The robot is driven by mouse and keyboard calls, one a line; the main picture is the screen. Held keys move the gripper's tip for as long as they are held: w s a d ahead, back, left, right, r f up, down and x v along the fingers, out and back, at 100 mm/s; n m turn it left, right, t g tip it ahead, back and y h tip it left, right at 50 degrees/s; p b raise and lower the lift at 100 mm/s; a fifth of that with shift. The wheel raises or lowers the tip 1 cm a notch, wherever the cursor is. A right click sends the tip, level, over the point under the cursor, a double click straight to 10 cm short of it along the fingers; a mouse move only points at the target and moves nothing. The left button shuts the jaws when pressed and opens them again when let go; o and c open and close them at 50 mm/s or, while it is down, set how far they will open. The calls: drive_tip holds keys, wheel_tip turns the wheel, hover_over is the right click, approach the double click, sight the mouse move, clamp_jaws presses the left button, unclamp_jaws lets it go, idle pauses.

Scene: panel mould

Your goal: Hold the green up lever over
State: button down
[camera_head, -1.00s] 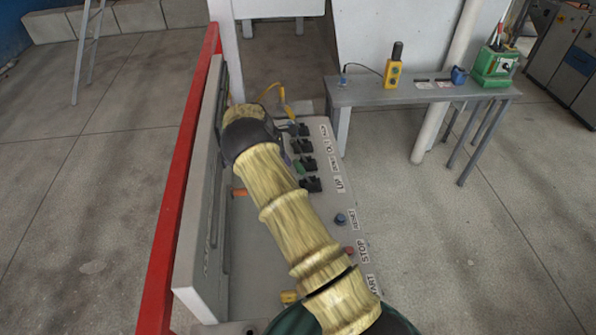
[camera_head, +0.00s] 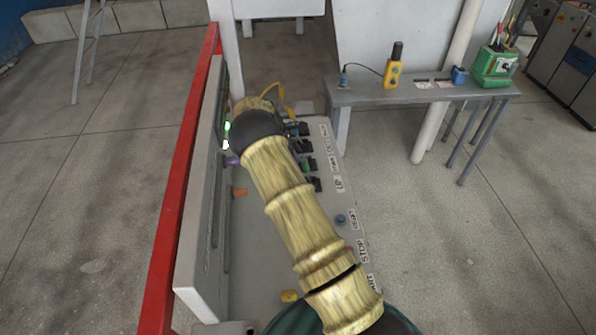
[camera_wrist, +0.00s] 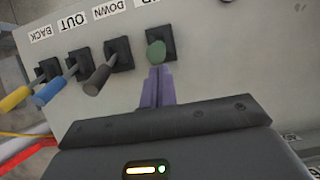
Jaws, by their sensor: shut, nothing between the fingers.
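The green up lever (camera_wrist: 156,52) stands on its black base at the right end of the lever row in the wrist view, under a partly cropped label. My gripper (camera_wrist: 158,72) has its purple fingers together, with nothing between them. The fingertips are right at the near side of the green knob and overlap it in the picture; I cannot tell whether they touch it. In the head view my arm covers most of the levers, and the fingers are mostly hidden. The UP label (camera_head: 340,184) shows beside the row there.
Beside the green lever stand a black lever (camera_wrist: 98,80), a blue lever (camera_wrist: 48,91) and a yellow lever (camera_wrist: 15,98). A blue reset button (camera_head: 340,220) sits nearer on the panel. A grey upright plate with a red rail (camera_head: 180,190) borders the panel's left.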

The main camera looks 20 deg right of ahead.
drive_tip(key=shift+s+d+r, duration=0.1)
drive_tip(key=shift+d, duration=0.25)
